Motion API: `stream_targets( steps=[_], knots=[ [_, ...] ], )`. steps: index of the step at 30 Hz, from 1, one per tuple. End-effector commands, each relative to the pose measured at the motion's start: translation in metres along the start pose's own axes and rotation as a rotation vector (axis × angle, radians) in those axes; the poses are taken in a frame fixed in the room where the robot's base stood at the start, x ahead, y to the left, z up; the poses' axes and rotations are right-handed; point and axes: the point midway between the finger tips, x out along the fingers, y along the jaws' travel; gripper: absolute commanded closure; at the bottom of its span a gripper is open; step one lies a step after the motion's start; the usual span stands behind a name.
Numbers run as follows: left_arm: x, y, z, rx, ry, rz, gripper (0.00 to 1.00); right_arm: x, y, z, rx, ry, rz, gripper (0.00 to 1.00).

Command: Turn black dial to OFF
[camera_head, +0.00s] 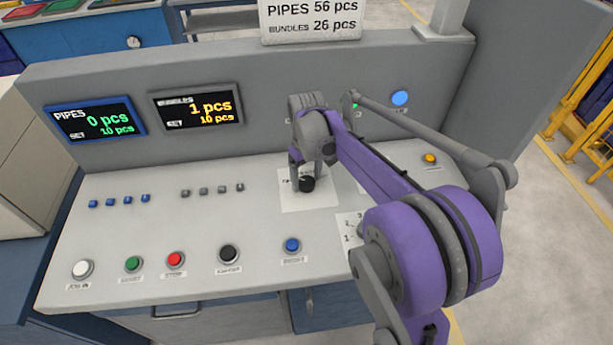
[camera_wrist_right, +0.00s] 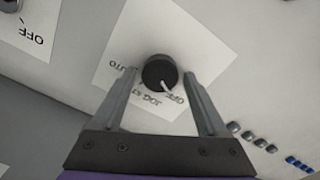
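The black dial (camera_wrist_right: 159,72) sits on a white label plate (camera_wrist_right: 115,72) on the console. Its white pointer mark points to the lower right in the wrist view, near the upside-down letters OFF. Other lettering beside it seems to read JOG and AUTO. My right gripper (camera_wrist_right: 159,74) is open around the dial, with one finger on each side and small visible gaps. In the head view the dial (camera_head: 307,185) shows just below my right gripper (camera_head: 301,175). My left gripper is not in view.
Another knob (camera_wrist_right: 10,5) with an OFF label is at the wrist view's upper left. The console top (camera_head: 200,220) carries white, green, red, black and blue buttons (camera_head: 292,245) and rows of small switches (camera_head: 213,190). Two displays (camera_head: 198,107) are on the upright panel behind.

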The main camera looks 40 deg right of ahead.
Motion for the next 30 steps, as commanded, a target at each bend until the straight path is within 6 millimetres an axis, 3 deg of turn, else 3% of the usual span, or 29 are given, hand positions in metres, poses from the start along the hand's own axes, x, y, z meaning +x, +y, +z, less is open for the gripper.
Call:
stream_targets(
  steps=[13,24,30],
  knots=[
    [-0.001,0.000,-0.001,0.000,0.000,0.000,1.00,-0.008,0.000,0.000,0.002,0.000,0.000,0.13],
    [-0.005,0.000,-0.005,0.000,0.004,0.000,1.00,-0.079,0.000,0.000,0.002,0.000,0.000,0.13],
    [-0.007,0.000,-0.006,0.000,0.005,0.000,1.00,-0.103,0.000,0.000,0.002,0.000,0.000,0.13]
  ],
)
